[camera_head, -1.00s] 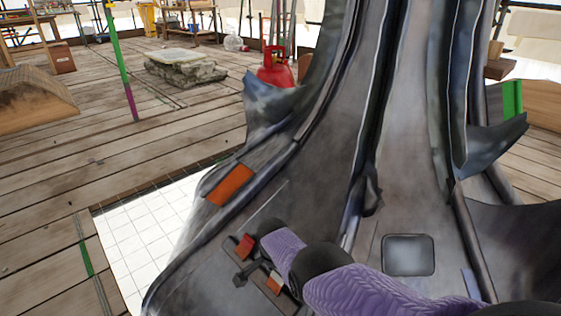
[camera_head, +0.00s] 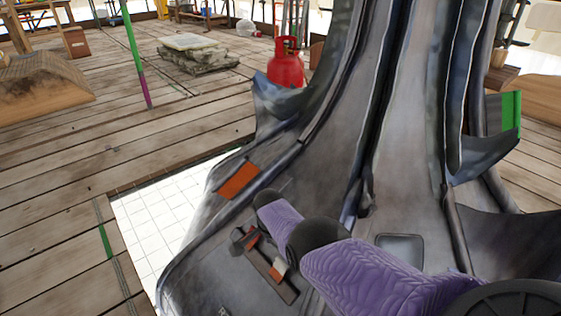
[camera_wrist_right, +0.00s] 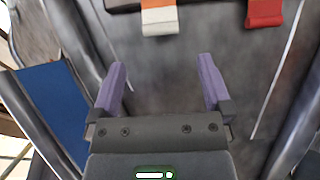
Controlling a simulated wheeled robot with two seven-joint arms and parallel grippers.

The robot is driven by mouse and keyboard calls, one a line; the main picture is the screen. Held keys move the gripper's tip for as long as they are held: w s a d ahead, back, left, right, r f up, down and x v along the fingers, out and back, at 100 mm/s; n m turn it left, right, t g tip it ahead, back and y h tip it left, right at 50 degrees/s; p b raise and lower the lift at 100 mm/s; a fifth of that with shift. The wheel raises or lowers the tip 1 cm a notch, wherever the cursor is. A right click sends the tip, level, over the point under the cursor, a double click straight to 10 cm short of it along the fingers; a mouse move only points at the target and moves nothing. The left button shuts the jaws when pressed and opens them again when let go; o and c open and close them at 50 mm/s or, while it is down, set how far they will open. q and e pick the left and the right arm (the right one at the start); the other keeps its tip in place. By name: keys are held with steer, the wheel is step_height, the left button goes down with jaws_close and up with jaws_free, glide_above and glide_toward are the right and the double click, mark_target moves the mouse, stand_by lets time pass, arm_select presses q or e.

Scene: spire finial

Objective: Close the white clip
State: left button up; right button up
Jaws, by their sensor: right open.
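The white clip (camera_head: 279,268) is a small orange and white piece on a dark strip on the grey metal spire base (camera_head: 405,140). In the right wrist view the white clip (camera_wrist_right: 160,20) is at the top, left of centre, beyond the fingertips. A red clip (camera_wrist_right: 264,12) sits to its right there; in the head view the red clip (camera_head: 252,242) is up and left of the white one. My right gripper (camera_wrist_right: 161,63) is open, its purple fingers apart and empty, a little short of the white clip. My left gripper is not in view.
A flat orange patch (camera_head: 238,181) lies on the spire's sloping flank. A blue panel (camera_wrist_right: 48,105) is left of my right gripper. A red gas bottle (camera_head: 286,66) stands behind the spire. White tiles (camera_head: 150,225) and open plank floor lie to the left.

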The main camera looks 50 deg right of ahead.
mark_target(281, 262)
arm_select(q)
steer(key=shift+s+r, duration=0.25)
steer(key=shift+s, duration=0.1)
arm_select(e)
steer(key=shift+a+r, duration=0.1)
steer(key=shift+r, duration=0.25)
steer(key=f+h+b, duration=0.2)
steer(key=f, duration=0.1)
steer(key=f+h+b, duration=0.1)
steer(key=f+b, duration=0.1)
steer(key=shift+a+f, duration=0.2)
steer(key=shift+a, duration=0.05)
steer(key=b+x, duration=0.3)
steer(key=shift+d+f, duration=0.15)
steer(key=shift+f, duration=0.15)
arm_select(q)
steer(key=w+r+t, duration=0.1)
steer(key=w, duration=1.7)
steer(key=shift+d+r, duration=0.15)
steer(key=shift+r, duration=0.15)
